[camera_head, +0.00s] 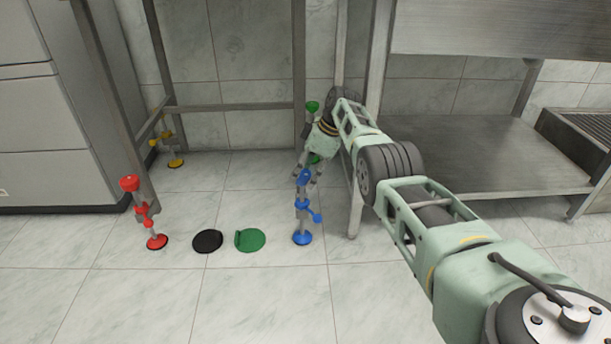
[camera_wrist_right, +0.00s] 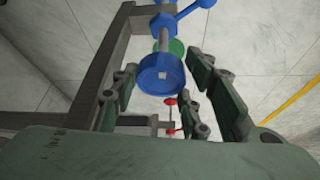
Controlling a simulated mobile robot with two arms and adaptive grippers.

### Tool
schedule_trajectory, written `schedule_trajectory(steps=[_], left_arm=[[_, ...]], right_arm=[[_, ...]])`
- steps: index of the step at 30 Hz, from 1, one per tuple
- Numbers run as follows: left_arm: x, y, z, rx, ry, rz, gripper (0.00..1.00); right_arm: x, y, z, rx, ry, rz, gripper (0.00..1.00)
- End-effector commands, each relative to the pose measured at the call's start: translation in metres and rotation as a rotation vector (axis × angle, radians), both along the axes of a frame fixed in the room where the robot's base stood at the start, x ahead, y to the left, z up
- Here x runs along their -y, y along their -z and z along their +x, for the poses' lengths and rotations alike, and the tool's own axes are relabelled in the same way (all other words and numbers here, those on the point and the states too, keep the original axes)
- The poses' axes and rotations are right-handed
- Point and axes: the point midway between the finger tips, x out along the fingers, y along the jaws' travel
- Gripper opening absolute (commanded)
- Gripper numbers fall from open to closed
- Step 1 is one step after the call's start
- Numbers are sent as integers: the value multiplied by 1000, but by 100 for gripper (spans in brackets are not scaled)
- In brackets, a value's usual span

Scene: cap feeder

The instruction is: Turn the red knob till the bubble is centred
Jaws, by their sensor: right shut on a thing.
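The red knob (camera_head: 130,183) tops the red levelling foot at the front left leg of the steel frame, with a red disc (camera_head: 157,242) on the floor below. It stands well left of my right gripper (camera_head: 309,174). That gripper reaches down at the front right foot, shut on the blue knob (camera_head: 304,176). In the wrist view the blue knob (camera_wrist_right: 162,75) sits between its fingers, and small red parts (camera_wrist_right: 170,102) show farther off. No bubble or level can be made out. My left gripper is out of view.
A yellow foot (camera_head: 175,161) stands at the back left, and a green knob (camera_head: 312,106) is partly hidden behind my right gripper. A steel shelf (camera_head: 470,160) stands right; front-left floor is clear.

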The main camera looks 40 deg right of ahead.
Motion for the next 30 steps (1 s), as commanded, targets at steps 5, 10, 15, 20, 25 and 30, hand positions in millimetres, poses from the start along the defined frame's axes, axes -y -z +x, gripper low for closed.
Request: schedule_trajectory(steps=[5, 10, 15, 20, 25, 30], left_arm=[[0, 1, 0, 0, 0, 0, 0], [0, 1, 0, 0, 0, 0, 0], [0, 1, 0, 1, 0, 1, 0], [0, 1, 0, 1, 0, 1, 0], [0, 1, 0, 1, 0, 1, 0], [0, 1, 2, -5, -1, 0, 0]], right_arm=[[4, 0, 0, 3, 1, -9, 15], [4, 0, 0, 2, 2, -9, 15], [4, 0, 0, 2, 2, -9, 50], [3, 0, 0, 1, 0, -5, 59], [1, 0, 0, 1, -1, -3, 59], [1, -5, 0, 2, -2, -3, 59]])
